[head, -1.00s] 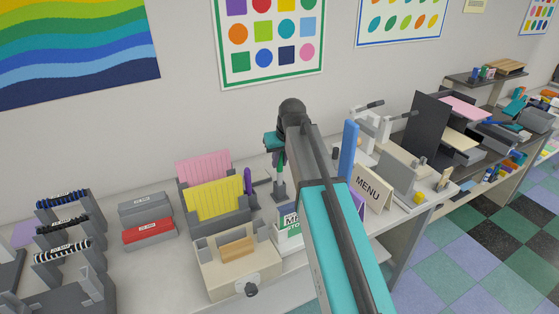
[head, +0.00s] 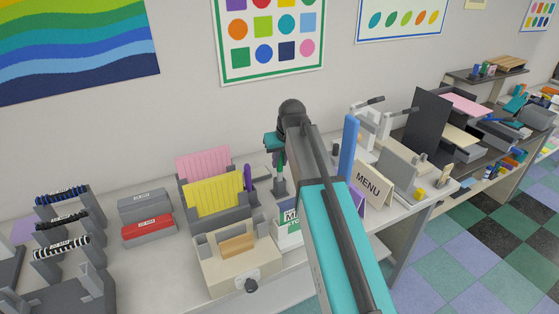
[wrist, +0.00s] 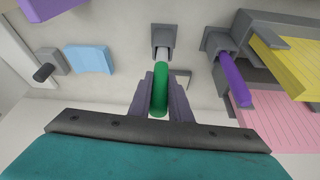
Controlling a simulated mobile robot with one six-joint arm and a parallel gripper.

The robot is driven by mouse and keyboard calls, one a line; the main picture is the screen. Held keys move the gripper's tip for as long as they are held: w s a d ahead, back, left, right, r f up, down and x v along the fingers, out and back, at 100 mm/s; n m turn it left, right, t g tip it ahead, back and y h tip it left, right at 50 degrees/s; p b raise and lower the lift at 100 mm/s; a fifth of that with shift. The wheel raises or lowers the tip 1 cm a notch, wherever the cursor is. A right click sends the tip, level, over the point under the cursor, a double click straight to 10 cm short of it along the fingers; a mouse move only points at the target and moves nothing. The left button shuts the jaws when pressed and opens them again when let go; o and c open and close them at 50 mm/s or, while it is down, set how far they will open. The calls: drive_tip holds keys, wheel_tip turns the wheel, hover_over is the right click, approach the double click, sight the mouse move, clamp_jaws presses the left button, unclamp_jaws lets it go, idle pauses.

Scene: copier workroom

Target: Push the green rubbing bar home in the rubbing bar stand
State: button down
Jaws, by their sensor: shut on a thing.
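The green rubbing bar (wrist: 158,95) is between the two grey fingers of my gripper (wrist: 161,82) in the wrist view. My gripper is shut on it. The bar's pale end (wrist: 162,58) points to a square grey socket (wrist: 162,38) and appears to reach its mouth; how deep it sits I cannot tell. A purple bar (wrist: 234,80) stands in a similar grey socket (wrist: 218,42) to the right. In the head view my gripper (head: 281,180) is low over the counter, behind my arm, and hides most of the green bar and its socket.
Yellow (head: 214,195) and pink (head: 203,163) folders stand in a grey rack close to the left of my gripper. A beige box (head: 232,275) is in front. A blue upright piece (head: 348,146) and a MENU card (head: 369,187) stand to the right.

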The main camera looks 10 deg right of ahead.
drive_tip(key=shift+f+b, duration=0.45)
drive_tip(key=shift+f, duration=0.75)
drive_tip(key=c, duration=1.6)
unclamp_jaws()
drive_tip(key=shift+o, duration=0.2)
drive_tip(key=shift+r, duration=0.15)
drive_tip(key=a+b+v, duration=0.1)
drive_tip(key=b+v, duration=0.1)
drive_tip(key=v, duration=1.1)
drive_tip(key=shift+d+r, duration=0.3)
drive_tip(key=shift+d, duration=0.15)
drive_tip(key=shift+s, duration=0.1)
drive_tip(key=shift+s, duration=0.1)
